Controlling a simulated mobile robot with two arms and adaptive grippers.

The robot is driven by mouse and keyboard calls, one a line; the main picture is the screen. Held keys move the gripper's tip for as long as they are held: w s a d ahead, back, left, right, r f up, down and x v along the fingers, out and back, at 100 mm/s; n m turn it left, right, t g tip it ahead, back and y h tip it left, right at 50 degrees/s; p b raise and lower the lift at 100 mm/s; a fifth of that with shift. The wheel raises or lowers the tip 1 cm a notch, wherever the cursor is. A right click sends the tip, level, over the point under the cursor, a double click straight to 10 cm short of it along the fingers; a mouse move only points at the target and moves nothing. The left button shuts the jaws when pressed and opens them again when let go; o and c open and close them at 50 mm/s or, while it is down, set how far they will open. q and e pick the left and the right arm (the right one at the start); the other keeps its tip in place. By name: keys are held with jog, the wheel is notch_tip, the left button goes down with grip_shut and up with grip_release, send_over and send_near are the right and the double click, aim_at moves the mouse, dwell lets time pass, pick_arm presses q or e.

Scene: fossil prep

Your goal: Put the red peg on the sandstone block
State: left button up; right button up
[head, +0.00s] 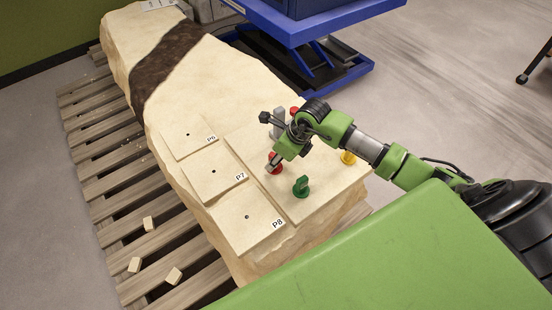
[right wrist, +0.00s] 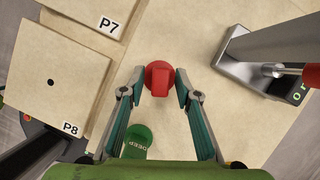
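The red peg (head: 274,160) stands on a flat pale panel at the near right of the sandstone block (head: 235,85), partly hidden by my right gripper. In the right wrist view the red peg (right wrist: 159,79) is upright between my fingers, seen from above. My right gripper (right wrist: 160,80) is open around it, with a finger on each side and a narrow gap to each; it also shows in the head view (head: 279,163). The square tiles P6 (head: 188,134), P7 (head: 214,171) and P8 (head: 248,217) lie on the block, each with a small dark hole. My left gripper is not in view.
A green peg marked DEEP (right wrist: 137,141) stands close to the red one, and shows in the head view (head: 301,187). A yellow piece (head: 348,158) and a grey stand device (right wrist: 245,62) are near. A wooden pallet (head: 110,180) with small loose blocks lies beneath.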

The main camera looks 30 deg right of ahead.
jog(key=shift+r, duration=0.15)
jog(key=v, duration=1.2)
